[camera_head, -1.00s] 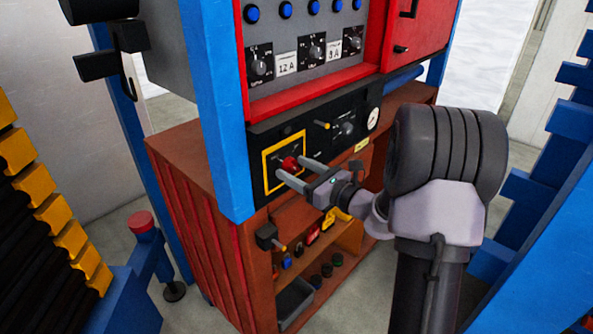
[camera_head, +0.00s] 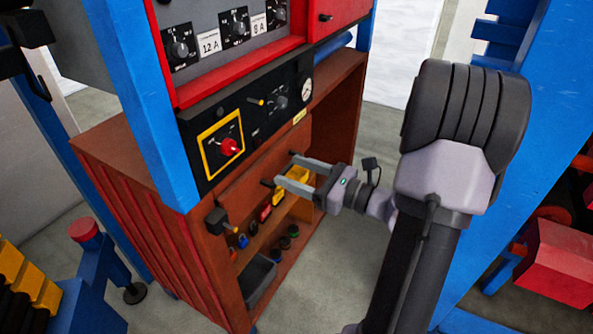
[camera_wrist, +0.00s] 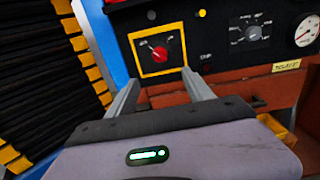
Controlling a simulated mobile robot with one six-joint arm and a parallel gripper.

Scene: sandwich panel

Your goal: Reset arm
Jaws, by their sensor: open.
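My gripper (camera_head: 290,172) is open and empty in the head view. It is in front of the brown cabinet, below and to the right of the red knob (camera_head: 229,147) with its yellow frame. The fingers are apart from the knob. In the wrist view, my gripper (camera_wrist: 160,82) shows two grey fingers spread apart with nothing between them. The red knob (camera_wrist: 159,54) sits beyond the fingertips on the black panel.
The brown cabinet (camera_head: 110,160) has an open shelf with small coloured items and a grey bin (camera_head: 258,275). A blue post (camera_head: 150,110) stands left of the panel. A blue frame (camera_head: 530,200) and a red box (camera_head: 555,262) are at right. Grey floor is free between.

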